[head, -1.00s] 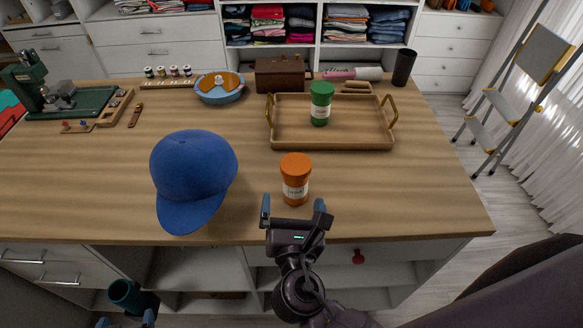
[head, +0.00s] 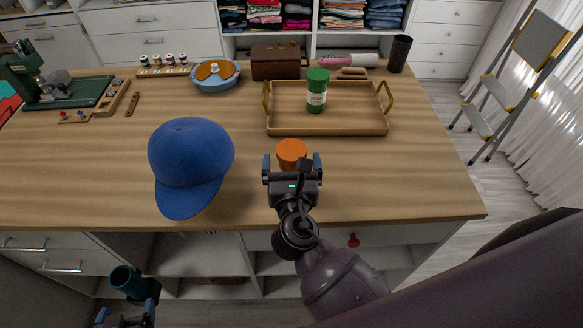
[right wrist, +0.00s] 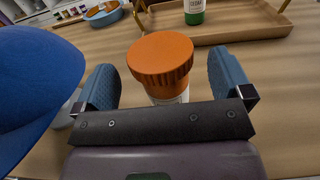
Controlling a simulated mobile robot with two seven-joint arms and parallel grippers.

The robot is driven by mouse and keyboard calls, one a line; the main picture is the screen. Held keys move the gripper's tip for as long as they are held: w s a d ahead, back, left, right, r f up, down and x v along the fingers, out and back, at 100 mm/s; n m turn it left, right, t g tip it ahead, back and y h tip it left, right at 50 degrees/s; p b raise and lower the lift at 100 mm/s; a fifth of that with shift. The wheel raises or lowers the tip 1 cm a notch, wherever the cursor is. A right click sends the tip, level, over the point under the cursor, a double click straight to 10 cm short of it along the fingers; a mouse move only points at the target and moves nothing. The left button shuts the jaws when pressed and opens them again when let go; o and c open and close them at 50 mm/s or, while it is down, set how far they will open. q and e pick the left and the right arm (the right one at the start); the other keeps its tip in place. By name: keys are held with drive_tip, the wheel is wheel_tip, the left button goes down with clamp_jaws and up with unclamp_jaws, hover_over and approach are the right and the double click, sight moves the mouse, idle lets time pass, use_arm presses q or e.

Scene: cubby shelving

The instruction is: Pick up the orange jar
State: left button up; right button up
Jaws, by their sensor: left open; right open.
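The orange jar (head: 291,149) stands upright on the wooden table near its front edge, partly hidden behind my right gripper in the head view. My right gripper (head: 292,164) is open, with one finger on each side of the jar. In the right wrist view the jar's ribbed orange lid (right wrist: 161,60) shows between the two blue fingers, and the gripper's bar hides its lower part. Both fingers look apart from the lid. My left gripper (head: 126,312) is open, low at the bottom left below the table's front edge.
A blue cap (head: 190,160) lies left of the jar. A wooden tray (head: 350,126) with a green jar (head: 316,90) stands behind it. A teal cup (head: 128,281) is by my left gripper. The table right of the jar is clear.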

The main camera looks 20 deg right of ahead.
drive_tip(key=shift+x, duration=1.6)
drive_tip(key=shift+f, duration=0.1)
drive_tip(key=c, duration=1.2)
